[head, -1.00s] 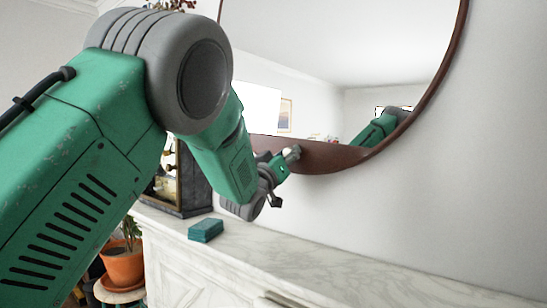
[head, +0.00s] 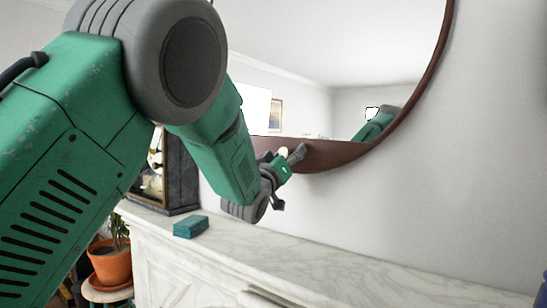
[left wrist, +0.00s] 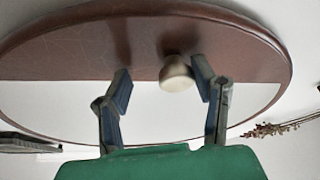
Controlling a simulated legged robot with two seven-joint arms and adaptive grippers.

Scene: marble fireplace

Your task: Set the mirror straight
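The mirror (head: 330,60) hangs on the wall, round-edged, with a dark red-brown wooden frame (head: 345,156) that is broad at the bottom. In the left wrist view the broad wooden part (left wrist: 75,55) fills the upper picture, and a cream knob (left wrist: 177,76) stands out from it. My left gripper (head: 290,160) is at the bottom of the frame. Its fingers (left wrist: 163,88) are apart, with the knob between their tips, closer to the right finger; I cannot tell whether that finger touches it. My right gripper is out of view. I cannot judge the mirror's tilt exactly.
A marble mantel (head: 330,262) runs below the mirror, mostly clear. A teal box (head: 191,227) and a dark clock-like case (head: 180,180) stand at its left. A potted plant (head: 110,262) stands lower left. Dried flowers (left wrist: 270,130) show in the left wrist view.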

